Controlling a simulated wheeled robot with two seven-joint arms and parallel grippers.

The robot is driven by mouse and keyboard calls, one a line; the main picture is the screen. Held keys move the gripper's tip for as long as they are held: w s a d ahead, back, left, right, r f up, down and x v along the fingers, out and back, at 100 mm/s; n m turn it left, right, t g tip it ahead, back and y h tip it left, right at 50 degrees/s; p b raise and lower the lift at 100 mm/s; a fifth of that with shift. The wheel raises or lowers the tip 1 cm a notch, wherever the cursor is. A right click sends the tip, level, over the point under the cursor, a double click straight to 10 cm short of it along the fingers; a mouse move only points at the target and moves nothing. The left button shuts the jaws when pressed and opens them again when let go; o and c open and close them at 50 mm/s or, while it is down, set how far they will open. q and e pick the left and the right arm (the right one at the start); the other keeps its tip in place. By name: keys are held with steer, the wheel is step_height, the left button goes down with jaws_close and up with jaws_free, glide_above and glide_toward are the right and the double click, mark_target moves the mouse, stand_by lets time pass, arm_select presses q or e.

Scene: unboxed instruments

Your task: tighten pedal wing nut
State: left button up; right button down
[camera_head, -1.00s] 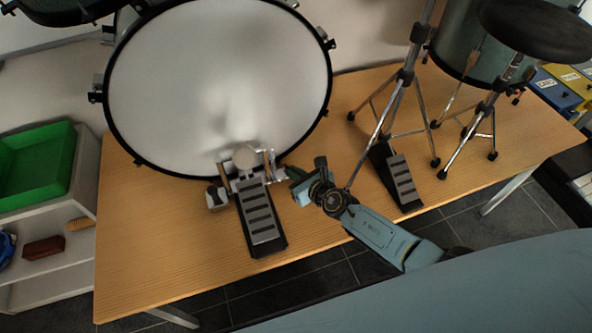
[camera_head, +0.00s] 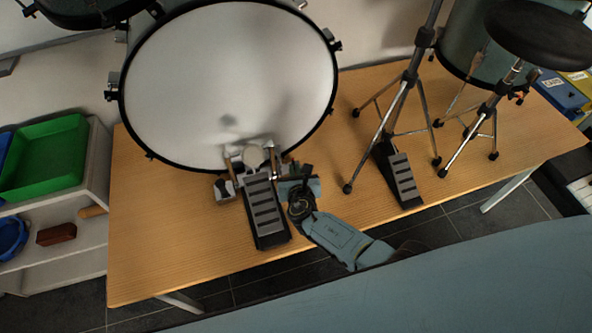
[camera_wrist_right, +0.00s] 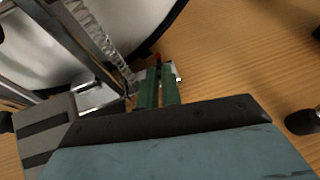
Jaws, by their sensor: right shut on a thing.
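The bass drum pedal (camera_head: 264,212) stands on the wooden table in front of the white bass drum head (camera_head: 215,95), with its round beater (camera_head: 252,158) near the head. My right gripper (camera_head: 284,170) is at the right side of the pedal frame, beside the drum's lower rim. In the right wrist view its green fingers (camera_wrist_right: 157,85) are close together, with a small red tip (camera_wrist_right: 158,58) and some metal showing at their ends. The wing nut itself is too small or hidden to make out. My left gripper is not in view.
A second pedal (camera_head: 402,177) and a metal stand (camera_head: 405,85) are on the table to the right, near a black round seat (camera_head: 540,35). A shelf with a green bin (camera_head: 45,160) stands at the left. The table front (camera_head: 180,255) is clear.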

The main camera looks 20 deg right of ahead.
steer(key=shift+w+r, duration=0.1)
steer(key=shift+w, duration=0.05)
steer(key=c, duration=1.6)
jaws_free()
steer(key=shift+w, duration=0.1)
steer(key=shift+s+a+r+p, duration=0.15)
steer(key=shift+s+p, duration=0.25)
steer(key=shift+s, duration=0.2)
steer(key=shift+p+v, duration=2.25)
steer(key=shift+v, duration=3.85)
